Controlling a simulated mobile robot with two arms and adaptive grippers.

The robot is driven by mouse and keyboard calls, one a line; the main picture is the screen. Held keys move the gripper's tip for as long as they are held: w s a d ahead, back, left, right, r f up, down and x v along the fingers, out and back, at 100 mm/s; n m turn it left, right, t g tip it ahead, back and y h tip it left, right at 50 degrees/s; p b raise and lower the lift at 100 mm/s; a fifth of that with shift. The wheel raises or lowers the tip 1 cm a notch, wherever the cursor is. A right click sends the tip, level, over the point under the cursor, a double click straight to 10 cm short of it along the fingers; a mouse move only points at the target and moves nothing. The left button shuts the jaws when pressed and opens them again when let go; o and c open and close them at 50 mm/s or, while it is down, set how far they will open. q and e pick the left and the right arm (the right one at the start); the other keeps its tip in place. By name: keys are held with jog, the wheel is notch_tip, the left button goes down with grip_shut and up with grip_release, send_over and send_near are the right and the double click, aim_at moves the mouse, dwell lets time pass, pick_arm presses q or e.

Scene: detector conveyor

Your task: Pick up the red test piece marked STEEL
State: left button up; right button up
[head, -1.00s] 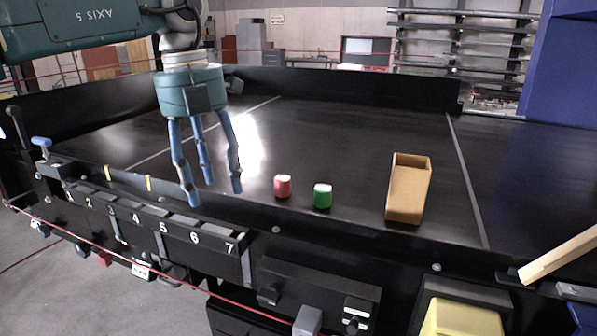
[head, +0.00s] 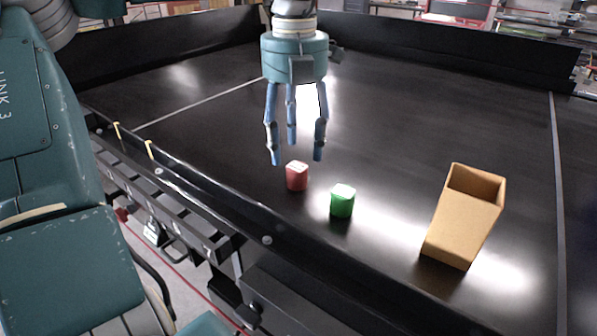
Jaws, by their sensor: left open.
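The red test piece (head: 297,177) stands on the black conveyor belt near its front edge. It has a pale top whose marking is too small to read. My left gripper (head: 294,152) hangs fingers down above and just behind or over the red piece, slightly to its left. Its three blue fingers are spread and hold nothing. The fingertips look apart from the piece; the exact height gap is hard to tell. My right gripper is not in view.
A green piece (head: 342,201) stands close to the right of the red one. An open-topped tan box (head: 464,216) stands farther right on the conveyor belt (head: 400,130). A raised black rail (head: 330,282) runs along the front edge. The belt behind is clear.

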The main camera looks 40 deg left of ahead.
aim_at(297, 166)
pick_arm(q)
jog(key=shift+f, duration=0.35)
notch_tip(297, 166, down, 3)
jog(key=shift+w+d+r+p, duration=0.1)
jog(key=shift+w+p, duration=0.05)
jog(key=shift+p, duration=0.9)
notch_tip(297, 166, down, 2)
jog(key=shift+f, duration=0.25)
jog(key=c, duration=1.3)
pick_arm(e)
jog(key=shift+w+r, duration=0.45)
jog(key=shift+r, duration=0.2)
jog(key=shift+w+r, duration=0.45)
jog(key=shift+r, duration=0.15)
